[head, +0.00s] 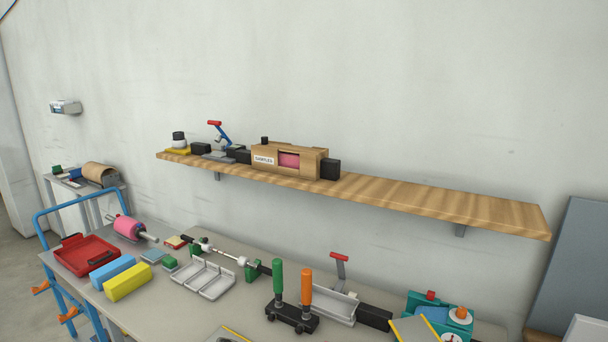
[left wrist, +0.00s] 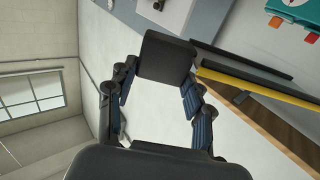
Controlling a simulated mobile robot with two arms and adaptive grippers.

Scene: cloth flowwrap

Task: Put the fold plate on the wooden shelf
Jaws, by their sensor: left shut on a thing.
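The wooden shelf (head: 430,199) is fixed to the wall, with a bare right half. My left gripper (left wrist: 158,85) is shut on a black block-like part in the left wrist view. A dark plate with a yellow edge (left wrist: 262,88), which seems to be the fold plate, extends right from that part. In the head view a grey plate with a yellow edge (head: 412,330) shows at the bottom, overlapping the teal fixture; it looks like the same plate, cut off by the frame. My left gripper is outside the head view. My right gripper is in neither view.
Below, the workbench (head: 190,310) carries a red tray (head: 85,254), orange and green handles, and a teal fixture (head: 460,324). A grey panel (head: 575,270) stands right.

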